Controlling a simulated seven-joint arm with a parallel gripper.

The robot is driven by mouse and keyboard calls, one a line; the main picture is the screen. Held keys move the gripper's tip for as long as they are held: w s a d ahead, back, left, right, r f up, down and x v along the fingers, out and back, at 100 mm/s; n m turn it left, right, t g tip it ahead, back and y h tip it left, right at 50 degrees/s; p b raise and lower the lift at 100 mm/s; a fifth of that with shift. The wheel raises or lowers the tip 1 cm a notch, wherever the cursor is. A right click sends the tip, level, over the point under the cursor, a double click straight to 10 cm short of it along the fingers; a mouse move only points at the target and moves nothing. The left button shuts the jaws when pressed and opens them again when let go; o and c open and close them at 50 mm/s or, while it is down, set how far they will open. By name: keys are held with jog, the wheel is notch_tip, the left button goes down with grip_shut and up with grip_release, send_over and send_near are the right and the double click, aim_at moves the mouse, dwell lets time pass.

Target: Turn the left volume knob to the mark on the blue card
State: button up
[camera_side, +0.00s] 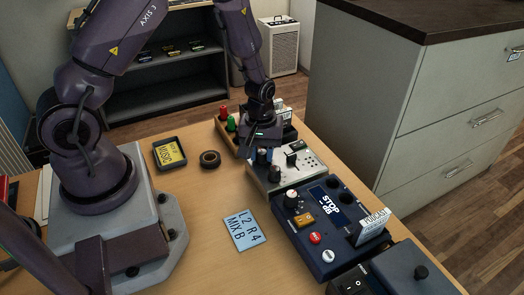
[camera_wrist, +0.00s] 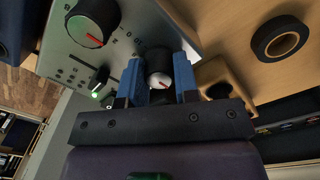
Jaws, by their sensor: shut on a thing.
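The blue card (camera_side: 243,230) lies on the table, reading "L2 R4 MIX B". The silver mixer panel (camera_side: 311,160) stands behind the dark blue box. My gripper (camera_side: 262,150) is over its far end. In the wrist view my gripper's blue fingers (camera_wrist: 157,82) are shut on a black knob with a silver, red-marked top, which I take for the left volume knob (camera_wrist: 158,68). The number its mark points at is not readable. A second volume knob (camera_wrist: 93,22) with a red pointer stands apart from the fingers; it also shows in the side view (camera_side: 275,173).
A small lever with a green light (camera_wrist: 98,80) is on the panel. A wooden block with coloured pieces (camera_side: 229,126) stands close behind. The dark blue "STOP" box (camera_side: 322,232) is in front. A tape roll (camera_side: 210,159) and a yellow-card tray (camera_side: 170,153) lie to the left.

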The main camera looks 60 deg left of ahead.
aim_at(261, 151)
jog(key=shift+m, duration=3.3)
jog(key=o, duration=0.9)
jog(key=shift+o, duration=0.2)
notch_tip(261, 151, up, 13)
jog(key=shift+s+a, duration=0.1)
